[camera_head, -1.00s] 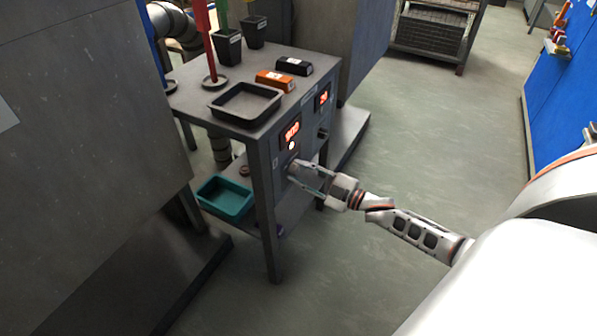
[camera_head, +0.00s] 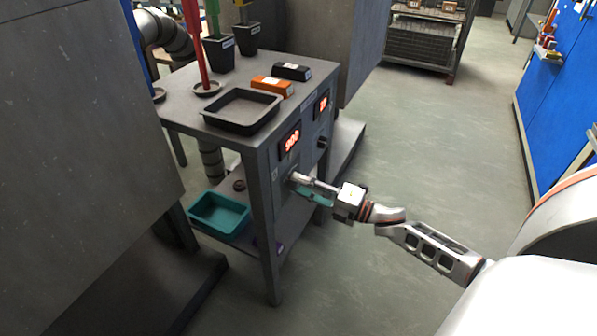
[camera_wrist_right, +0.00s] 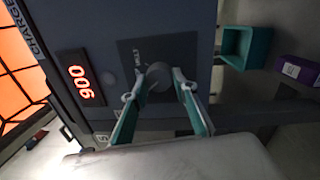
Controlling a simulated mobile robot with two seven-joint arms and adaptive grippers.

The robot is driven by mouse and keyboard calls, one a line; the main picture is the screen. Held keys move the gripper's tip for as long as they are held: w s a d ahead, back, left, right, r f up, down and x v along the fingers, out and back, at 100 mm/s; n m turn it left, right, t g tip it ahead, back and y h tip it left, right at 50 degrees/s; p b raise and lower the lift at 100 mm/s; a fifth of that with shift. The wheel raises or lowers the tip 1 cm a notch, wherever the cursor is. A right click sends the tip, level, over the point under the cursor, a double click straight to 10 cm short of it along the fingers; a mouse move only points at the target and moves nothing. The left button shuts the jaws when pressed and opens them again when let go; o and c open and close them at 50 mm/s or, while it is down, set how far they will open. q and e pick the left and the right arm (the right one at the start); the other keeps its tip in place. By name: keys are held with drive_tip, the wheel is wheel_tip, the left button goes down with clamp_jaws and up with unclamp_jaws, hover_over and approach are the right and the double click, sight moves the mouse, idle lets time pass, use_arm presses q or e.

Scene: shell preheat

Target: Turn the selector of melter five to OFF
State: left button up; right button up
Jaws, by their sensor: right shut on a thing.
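The selector knob (camera_wrist_right: 159,76) is round and grey on a dark plate of the cabinet front. My right gripper (camera_wrist_right: 158,86) is shut on it, a finger on either side. In the head view the right gripper (camera_head: 301,182) reaches the cabinet front from the right, below a lit display (camera_head: 290,141). The small lettering beside the knob is not clear enough to read, and I cannot tell which setting the knob points to. My left gripper is not in view.
A second display (camera_head: 321,104) with a black knob (camera_head: 322,143) is farther along the front. A dark tray (camera_head: 270,124), an orange block (camera_head: 272,86) and a black block (camera_head: 291,71) sit on top. A teal bin (camera_head: 243,221) is on the lower shelf. The floor right is clear.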

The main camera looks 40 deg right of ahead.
drive_tip(key=shift+f+n, duration=0.15)
drive_tip(key=shift+n, duration=0.55)
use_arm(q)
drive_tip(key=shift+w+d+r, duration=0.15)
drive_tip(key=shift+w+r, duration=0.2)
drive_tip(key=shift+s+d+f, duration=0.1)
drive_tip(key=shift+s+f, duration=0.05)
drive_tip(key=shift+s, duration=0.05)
use_arm(e)
drive_tip(key=o, duration=1.1)
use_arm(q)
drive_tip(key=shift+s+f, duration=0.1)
use_arm(e)
drive_tip(key=shift+s, duration=0.1)
drive_tip(key=v, duration=1.2)
drive_tip(key=shift+d, duration=0.1)
